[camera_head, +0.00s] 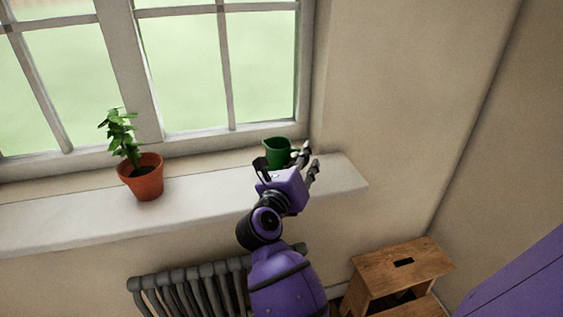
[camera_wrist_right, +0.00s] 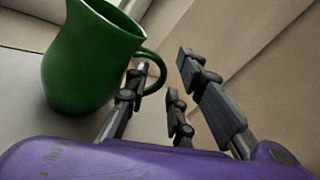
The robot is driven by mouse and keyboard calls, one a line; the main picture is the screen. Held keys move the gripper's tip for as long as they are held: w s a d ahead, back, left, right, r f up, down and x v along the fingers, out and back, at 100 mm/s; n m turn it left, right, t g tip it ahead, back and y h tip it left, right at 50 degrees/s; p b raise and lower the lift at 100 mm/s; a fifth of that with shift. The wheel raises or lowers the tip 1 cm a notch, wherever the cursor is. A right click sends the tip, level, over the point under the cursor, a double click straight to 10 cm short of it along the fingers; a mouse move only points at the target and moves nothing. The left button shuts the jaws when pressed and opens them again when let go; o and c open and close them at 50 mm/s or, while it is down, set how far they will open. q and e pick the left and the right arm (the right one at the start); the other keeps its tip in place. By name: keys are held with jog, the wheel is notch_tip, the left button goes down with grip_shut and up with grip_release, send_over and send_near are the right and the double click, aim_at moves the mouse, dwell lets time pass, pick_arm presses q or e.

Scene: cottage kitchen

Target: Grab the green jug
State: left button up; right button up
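The green jug (camera_head: 277,152) stands upright on the white windowsill (camera_head: 205,200), close to the window's right end. In the right wrist view the jug (camera_wrist_right: 88,60) fills the upper left, and its handle (camera_wrist_right: 161,72) points toward my fingers. My right gripper (camera_head: 309,157) is at the jug's handle side, with its fingers spread. In the wrist view the fingers of this gripper (camera_wrist_right: 162,66) are apart, one overlapping the handle and the others to the right of it. I cannot tell whether that finger touches the handle. My left gripper is not in view.
A potted plant in a terracotta pot (camera_head: 146,181) stands on the sill to the left, with free sill between it and the jug. A grey radiator (camera_head: 190,290) is below the sill. A wooden step stool (camera_head: 400,268) stands at lower right. The side wall is right of the jug.

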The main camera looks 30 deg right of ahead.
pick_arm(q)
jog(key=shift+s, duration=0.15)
pick_arm(e)
jog(key=c, duration=0.5)
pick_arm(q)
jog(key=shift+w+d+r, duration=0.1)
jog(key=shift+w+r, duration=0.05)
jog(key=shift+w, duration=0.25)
pick_arm(e)
grip_shut()
jog(key=shift+r, duration=0.2)
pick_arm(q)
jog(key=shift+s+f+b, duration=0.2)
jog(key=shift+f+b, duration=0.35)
pick_arm(e)
jog(key=s+a+r, duration=0.1)
jog(key=a+r, duration=1.1)
jog(key=a, duration=0.2)
jog(key=shift+s+r, duration=0.25)
jog(key=shift+r, duration=0.05)
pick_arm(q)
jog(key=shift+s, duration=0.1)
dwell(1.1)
